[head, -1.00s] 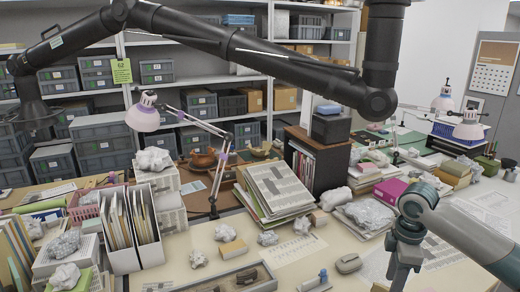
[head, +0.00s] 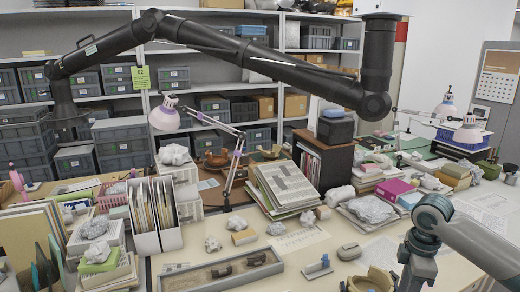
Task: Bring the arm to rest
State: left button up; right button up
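My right arm (head: 470,237) comes in from the right edge, pale grey with a teal joint. Its lower part (head: 418,262) hangs down over the front right of the table and runs out at the bottom edge. The gripper fingers are below the picture, so their state is hidden. My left arm and gripper are not in view. A tan, curved piece (head: 374,282) lies at the bottom edge, left of my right arm and cut off by the frame. A grey tray (head: 178,285) with several dark sherds (head: 225,270) lies at the front of the table.
A black jointed arm (head: 240,48) spans the top of the view. A desk lamp (head: 165,115) stands behind the folders (head: 152,215). A grey mouse-shaped item (head: 349,252) and a small blue-and-grey tool (head: 317,267) lie left of my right arm. Little bare table (head: 380,240) shows between them.

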jog(key=s+a+f+m+t+y, duration=0.1)
jog(key=s+a+f, duration=0.5)
jog(key=a+f, duration=0.3)
jog(key=s+a+f+m+t+y, duration=0.1)
jog(key=s+a+f+m+y, duration=0.1)
jog(key=s+a+f, duration=0.65)
jog(key=s+a+f+m+t, duration=0.1)
jog(key=s+f+m, duration=0.35)
jog(key=s, duration=0.35)
jog(key=s+d+m+h, duration=0.3)
jog(key=s+d+m, duration=0.15)
jog(key=s, duration=0.55)
notch_tip(320, 180, down, 32)
jog(key=s+g+b, duration=0.1)
jog(key=s+b, duration=0.1)
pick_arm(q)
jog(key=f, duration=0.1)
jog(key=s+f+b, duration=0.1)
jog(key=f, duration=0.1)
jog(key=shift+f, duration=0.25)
pick_arm(e)
jog(key=s+d+f, duration=0.1)
jog(key=s+f, duration=0.7)
jog(key=f, duration=0.1)
jog(key=s+d+f+g, duration=0.1)
jog(key=s+d+f, duration=0.1)
jog(key=s+f, duration=0.7)
jog(key=shift+s+d+f, duration=0.2)
jog(key=shift+s+d, duration=0.05)
